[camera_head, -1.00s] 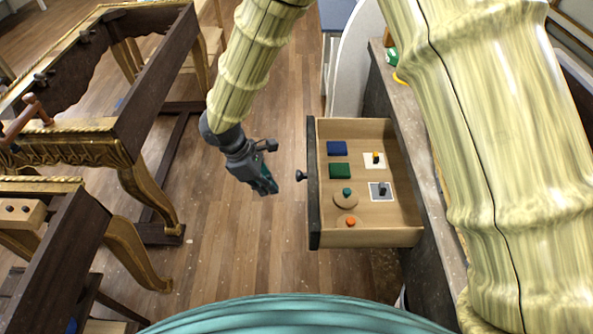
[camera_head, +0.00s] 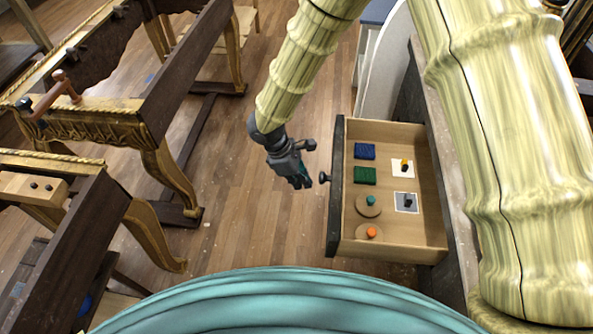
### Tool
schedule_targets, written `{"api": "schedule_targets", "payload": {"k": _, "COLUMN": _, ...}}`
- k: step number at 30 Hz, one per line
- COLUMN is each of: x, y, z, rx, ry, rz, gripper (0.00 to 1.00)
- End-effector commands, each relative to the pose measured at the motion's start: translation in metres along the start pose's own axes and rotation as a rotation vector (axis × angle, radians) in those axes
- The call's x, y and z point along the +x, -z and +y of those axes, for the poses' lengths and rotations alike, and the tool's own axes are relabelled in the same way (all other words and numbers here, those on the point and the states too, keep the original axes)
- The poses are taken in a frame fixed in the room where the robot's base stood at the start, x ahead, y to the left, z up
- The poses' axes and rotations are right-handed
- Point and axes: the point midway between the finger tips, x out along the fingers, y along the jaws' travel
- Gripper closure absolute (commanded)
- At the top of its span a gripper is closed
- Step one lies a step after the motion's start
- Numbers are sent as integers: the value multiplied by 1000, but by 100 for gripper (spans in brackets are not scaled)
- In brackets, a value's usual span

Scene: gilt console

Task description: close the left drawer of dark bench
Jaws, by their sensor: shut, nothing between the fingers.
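The drawer (camera_head: 337,215) of the dark bench (camera_head: 436,130) stands pulled out, its dark front facing left with a round black knob (camera_head: 324,178). Its light wooden inside holds a blue block, a green block, two round wooden discs with a teal and an orange knob, and two square plates with small pegs. My gripper (camera_head: 301,183) is shut and empty. In the picture it is just left of the knob, with a small gap between them. I cannot tell its exact height against the drawer front. The right part of the bench is hidden behind my arm.
Gilt, dark-topped tables (camera_head: 150,110) stand at the left, one with a wooden-handled tool (camera_head: 55,95) on it. A light wooden block (camera_head: 33,187) sits on the nearer one. A white curved panel (camera_head: 383,75) stands beyond the drawer. Wooden floor (camera_head: 245,225) between is clear.

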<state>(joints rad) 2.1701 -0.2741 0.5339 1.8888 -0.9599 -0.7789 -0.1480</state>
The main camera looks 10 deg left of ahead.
Motion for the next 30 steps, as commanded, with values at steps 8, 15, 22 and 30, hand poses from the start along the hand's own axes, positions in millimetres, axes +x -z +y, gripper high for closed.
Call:
{"api": "schedule_targets", "payload": {"k": 8, "x": 28, "y": -12, "z": 0, "rx": -1, "ry": 0, "rz": 0, "gripper": 100}}
{"api": "schedule_targets", "payload": {"k": 15, "x": 38, "y": -32, "z": 0, "rx": -2, "ry": -1, "rz": 1, "gripper": 100}}
{"api": "schedule_targets", "payload": {"k": 22, "x": 41, "y": -37, "z": 0, "rx": -2, "ry": -1, "rz": 0, "gripper": 100}}
{"api": "schedule_targets", "payload": {"k": 30, "x": 41, "y": -37, "z": 1, "rx": -1, "ry": -1, "rz": 0, "gripper": 100}}
